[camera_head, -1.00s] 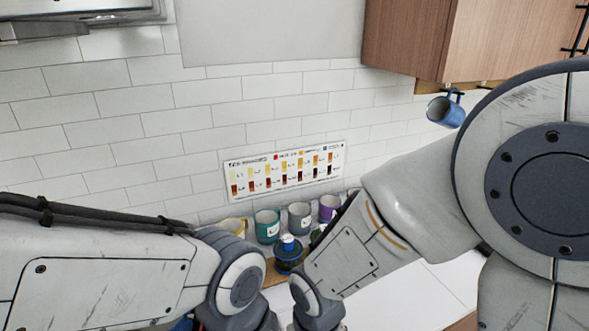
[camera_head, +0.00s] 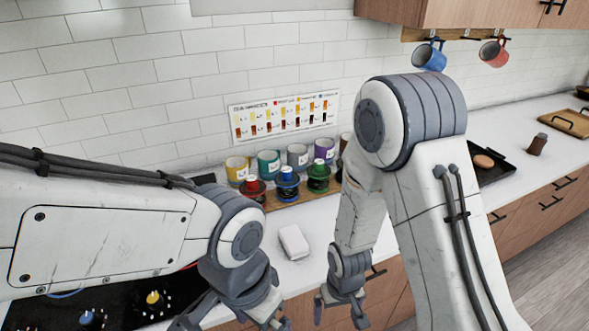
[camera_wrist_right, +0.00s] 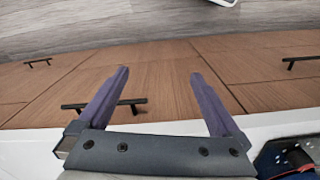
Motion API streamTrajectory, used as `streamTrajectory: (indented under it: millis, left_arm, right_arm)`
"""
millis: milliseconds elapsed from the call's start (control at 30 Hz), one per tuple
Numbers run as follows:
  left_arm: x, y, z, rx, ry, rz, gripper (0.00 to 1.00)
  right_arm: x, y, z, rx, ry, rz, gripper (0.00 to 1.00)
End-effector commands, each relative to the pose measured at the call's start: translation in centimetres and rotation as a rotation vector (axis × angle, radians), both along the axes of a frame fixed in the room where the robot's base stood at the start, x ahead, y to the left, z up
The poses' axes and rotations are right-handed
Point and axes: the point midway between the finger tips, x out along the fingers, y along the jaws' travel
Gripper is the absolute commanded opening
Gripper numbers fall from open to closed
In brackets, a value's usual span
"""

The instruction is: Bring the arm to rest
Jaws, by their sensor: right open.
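My right gripper (camera_head: 339,312) hangs low at the bottom middle of the head view, in front of the counter's front edge. In the right wrist view its two purple fingers (camera_wrist_right: 158,76) are spread apart with nothing between them. Behind them are wooden cabinet fronts (camera_wrist_right: 150,52) with black handles. My left gripper (camera_head: 232,312) is low at the bottom of the head view, left of the right one. Its fingertips run to the picture's lower edge, so its state is unclear.
Several mugs, such as a teal one (camera_head: 268,163), and red, blue and green lidded items (camera_head: 287,182) stand by the wall. A white block (camera_head: 294,242) lies on the counter. A hob with knobs (camera_head: 153,298) is at lower left. The right counter (camera_head: 515,125) holds trays.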

Motion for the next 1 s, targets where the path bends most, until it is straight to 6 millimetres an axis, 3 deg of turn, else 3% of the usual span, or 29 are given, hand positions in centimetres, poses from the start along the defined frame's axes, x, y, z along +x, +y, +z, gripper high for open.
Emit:
streamTrajectory:
  millis: [100, 600, 1000]
  left_arm:
    - [0.0, 0.0, -1.0, 0.000, 0.000, 0.000, 1.00]
    - [0.0, 0.0, -3.7, 0.000, 0.000, -0.001, 1.00]
    - [0.0, 0.0, -4.1, 0.000, 0.000, -0.001, 1.00]
  right_arm:
    - [0.7, -0.9, -2.7, -0.002, 0.004, -0.023, 1.00]
    - [2.4, -4.4, -11.0, -0.002, 0.008, -0.106, 1.00]
    - [2.6, -5.3, -12.6, -0.002, 0.006, -0.124, 1.00]
